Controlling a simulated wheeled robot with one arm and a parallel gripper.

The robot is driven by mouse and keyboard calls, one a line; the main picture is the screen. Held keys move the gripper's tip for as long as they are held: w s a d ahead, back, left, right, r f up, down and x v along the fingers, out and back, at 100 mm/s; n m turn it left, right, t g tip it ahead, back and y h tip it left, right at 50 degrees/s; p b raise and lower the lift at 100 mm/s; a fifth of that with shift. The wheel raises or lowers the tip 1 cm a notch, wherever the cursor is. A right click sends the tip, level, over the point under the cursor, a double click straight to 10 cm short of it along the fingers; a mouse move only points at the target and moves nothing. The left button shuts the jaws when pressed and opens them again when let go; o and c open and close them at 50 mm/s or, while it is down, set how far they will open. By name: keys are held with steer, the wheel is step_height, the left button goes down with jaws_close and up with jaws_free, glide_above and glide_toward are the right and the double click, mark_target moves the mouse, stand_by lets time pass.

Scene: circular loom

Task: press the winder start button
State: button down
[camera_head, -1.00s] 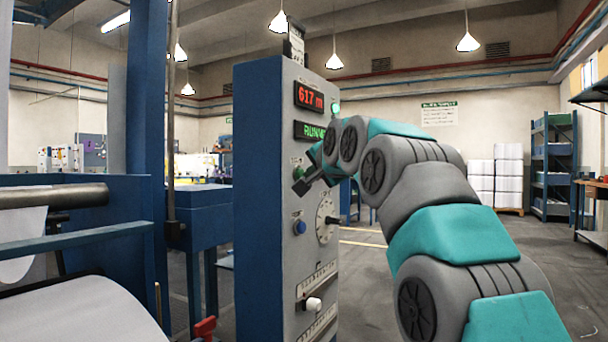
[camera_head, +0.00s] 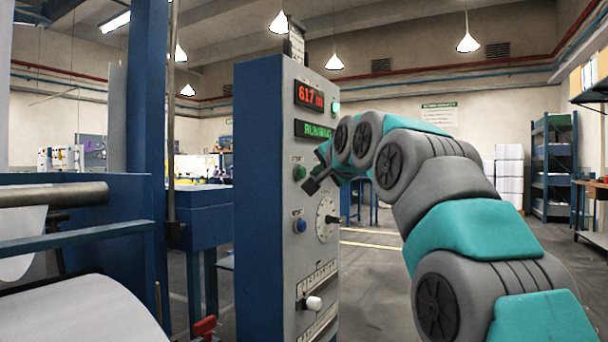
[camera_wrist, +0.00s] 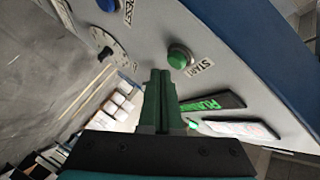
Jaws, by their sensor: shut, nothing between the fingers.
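The green start button (camera_head: 299,172) sits on the front panel of the tall blue and grey control cabinet (camera_head: 263,200). In the wrist view the button (camera_wrist: 179,57) shows beside a START label, just beyond and slightly right of my fingertips. My gripper (camera_head: 312,187) is shut and empty, close in front of the panel, a little right of and below the button in the head view. In the wrist view my gripper (camera_wrist: 160,72) points toward the panel, and a gap appears between tips and button. The green display (camera_head: 314,131) reads RUNNING and the red one (camera_head: 309,96) reads 617 m.
A blue reset button (camera_head: 299,225), a dial (camera_head: 326,217) and a white-knobbed lever (camera_head: 312,303) sit lower on the panel. The loom frame with rollers (camera_head: 60,195) stands at left. Open floor lies right of the cabinet.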

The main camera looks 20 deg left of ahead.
steer(key=d+b, duration=0.1)
steer(key=d, duration=0.4)
steer(key=shift+s, duration=0.2)
stand_by(0.8)
